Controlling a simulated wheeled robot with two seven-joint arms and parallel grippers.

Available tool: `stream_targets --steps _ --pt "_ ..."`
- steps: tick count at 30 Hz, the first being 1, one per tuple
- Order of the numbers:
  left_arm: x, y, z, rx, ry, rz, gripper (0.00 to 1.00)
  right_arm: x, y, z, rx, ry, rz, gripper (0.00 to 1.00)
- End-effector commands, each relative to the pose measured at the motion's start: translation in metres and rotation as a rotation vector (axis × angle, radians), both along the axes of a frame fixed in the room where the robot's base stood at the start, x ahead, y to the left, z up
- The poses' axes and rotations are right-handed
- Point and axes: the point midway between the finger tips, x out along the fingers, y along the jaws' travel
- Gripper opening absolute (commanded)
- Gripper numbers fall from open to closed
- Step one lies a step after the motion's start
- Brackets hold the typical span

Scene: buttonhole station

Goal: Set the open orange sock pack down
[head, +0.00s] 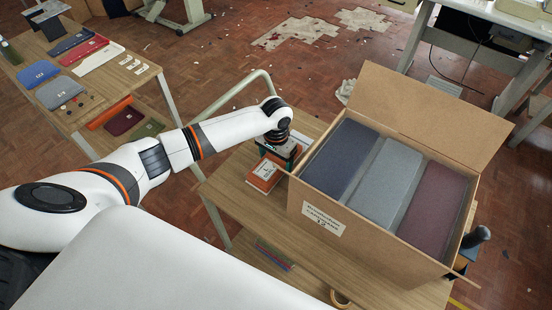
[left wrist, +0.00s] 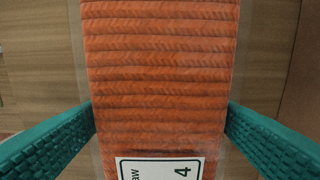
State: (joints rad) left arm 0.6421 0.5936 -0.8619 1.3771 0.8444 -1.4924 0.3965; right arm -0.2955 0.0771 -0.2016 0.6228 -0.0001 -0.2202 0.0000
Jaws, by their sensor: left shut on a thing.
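The orange sock pack (head: 262,177) is at the left end of the wooden table, just left of the cardboard box. In the left wrist view the pack (left wrist: 160,70) shows ribbed orange rows in clear wrap and a white label (left wrist: 160,168) with a 4. My left gripper (head: 280,152) is over the pack. Its teal fingers (left wrist: 160,125) are shut on the pack's two sides. Whether the pack touches the table cannot be told. Its opening is not clear to see. My right gripper is not in view.
The open cardboard box (head: 370,228) holds blue, grey and maroon packs and stands close to the right of my left gripper. The wooden table (head: 235,195) has bare room left of and in front of the orange pack. A side table (head: 35,75) with folded fabrics stands at the far left.

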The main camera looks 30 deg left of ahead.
Motion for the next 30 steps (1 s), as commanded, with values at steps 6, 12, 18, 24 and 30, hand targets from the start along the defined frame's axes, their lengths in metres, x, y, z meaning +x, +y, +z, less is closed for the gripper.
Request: stream_targets --steps 6,12,18,24,30 --pt "0.001 0.000 0.000 0.000 -0.002 0.000 0.51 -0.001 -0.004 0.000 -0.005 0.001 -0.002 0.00" --pt "0.000 0.000 -0.002 -0.001 -0.001 0.000 0.92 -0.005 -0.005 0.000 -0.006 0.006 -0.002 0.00" --pt "0.000 0.000 -0.002 0.000 -0.001 0.000 0.99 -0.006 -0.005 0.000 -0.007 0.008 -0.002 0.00" --pt "0.001 0.000 0.003 0.000 -0.003 0.000 0.99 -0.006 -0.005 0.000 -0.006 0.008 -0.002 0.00" --pt "0.001 0.000 0.034 -0.002 -0.005 -0.001 0.99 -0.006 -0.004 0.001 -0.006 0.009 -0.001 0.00"
